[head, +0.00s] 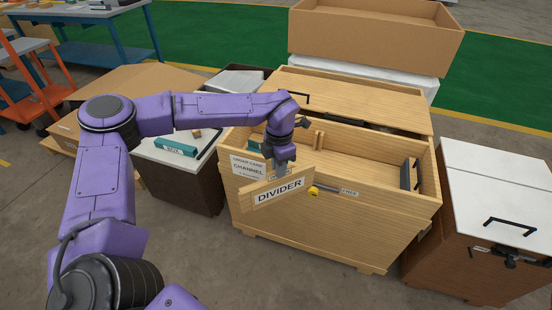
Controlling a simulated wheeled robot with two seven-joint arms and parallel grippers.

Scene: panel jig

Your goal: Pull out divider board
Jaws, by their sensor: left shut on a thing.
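The divider board (259,197) is a light wooden piece with a white "DIVIDER" label. It is tilted, its right end higher, and shows in front of the upper front wall of the wooden crate (320,237). My left gripper (282,169) reaches down from above and is shut on the board's top edge. The fingertips are partly hidden, and I cannot tell if the board touches the crate. The crate is open at the top, with a "CHANNEL" card (248,167) on its front at the left. My right gripper is not in view.
A yellow knob (313,191) is on the crate front beside the board. A white-topped cabinet (497,185) stands right, and a dark one with a teal box (176,146) left. The floor in front is clear.

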